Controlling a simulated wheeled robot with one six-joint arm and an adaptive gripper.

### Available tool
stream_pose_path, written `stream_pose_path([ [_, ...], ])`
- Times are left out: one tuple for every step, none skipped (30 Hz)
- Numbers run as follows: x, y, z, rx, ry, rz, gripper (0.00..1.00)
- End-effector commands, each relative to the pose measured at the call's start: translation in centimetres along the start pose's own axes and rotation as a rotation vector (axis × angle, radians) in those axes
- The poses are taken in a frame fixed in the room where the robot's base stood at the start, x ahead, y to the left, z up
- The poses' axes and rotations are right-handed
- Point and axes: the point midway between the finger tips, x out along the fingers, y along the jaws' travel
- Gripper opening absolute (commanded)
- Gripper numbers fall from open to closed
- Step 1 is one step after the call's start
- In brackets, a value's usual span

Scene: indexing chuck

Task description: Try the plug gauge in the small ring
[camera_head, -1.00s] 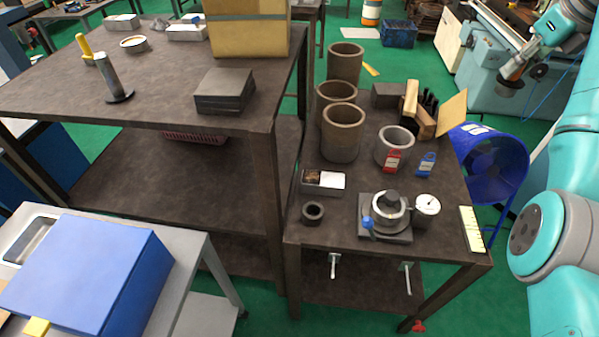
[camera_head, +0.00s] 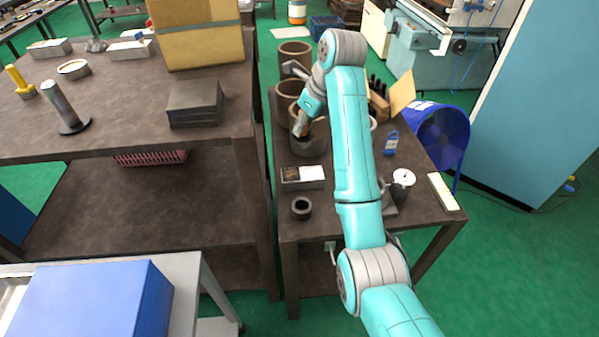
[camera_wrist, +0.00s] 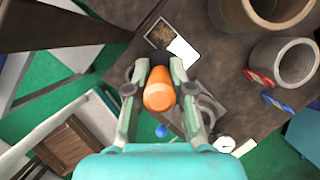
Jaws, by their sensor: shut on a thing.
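The plug gauge (camera_wrist: 158,92) shows as an orange handle between the fingers in the wrist view. My gripper (camera_wrist: 158,76) is shut on it and points down over the table. The small ring (camera_head: 301,208), dark and thick-walled, lies flat near the table's front left. The gauge is apart from it in the head view. In the wrist view a dark shape lies beyond the handle; I cannot tell whether it is gauge end or ring.
A two-tone box (camera_head: 303,178) lies just behind the small ring. A grey ring (camera_wrist: 297,62) with red and blue tags stands to the right. The chuck is mostly hidden by my arm in the head view. A dial gauge (camera_head: 403,178) stands beside it. A taller bench (camera_head: 238,140) borders the left.

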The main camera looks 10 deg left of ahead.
Motion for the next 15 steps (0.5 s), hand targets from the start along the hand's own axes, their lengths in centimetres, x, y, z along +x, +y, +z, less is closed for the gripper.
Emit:
stream_pose_path([
  [1.3, 1.1, -1.2, -0.001, 0.000, 0.001, 0.00],
  [2.0, 1.6, -1.9, -0.001, 0.001, 0.001, 0.00],
  [2.8, 2.4, -2.7, -0.001, 0.000, 0.001, 0.00],
  [3.3, 2.9, -3.3, -0.001, 0.000, 0.001, 0.00],
  [3.7, 3.4, -3.9, -0.001, -0.001, 0.000, 0.00],
  [4.3, 4.0, -4.6, -0.001, -0.001, 0.000, 0.00],
  [4.7, 4.4, -5.1, -0.001, -0.001, 0.000, 0.00],
  [5.0, 4.8, -5.5, -0.002, -0.002, -0.001, 0.00],
  [5.3, 5.3, -6.0, -0.002, -0.002, -0.001, 0.00],
  [5.6, 5.6, -6.3, -0.002, -0.002, -0.001, 0.00],
  [5.8, 5.9, -6.7, -0.002, -0.002, -0.001, 0.00],
  [6.0, 6.2, -7.0, -0.003, -0.003, -0.001, 0.00],
  [6.1, 6.3, -7.1, -0.003, -0.003, -0.002, 0.00],
  [6.2, 6.5, -7.3, -0.003, -0.003, -0.002, 0.00],
  [6.2, 6.6, -7.4, -0.003, -0.003, -0.002, 0.00],
])
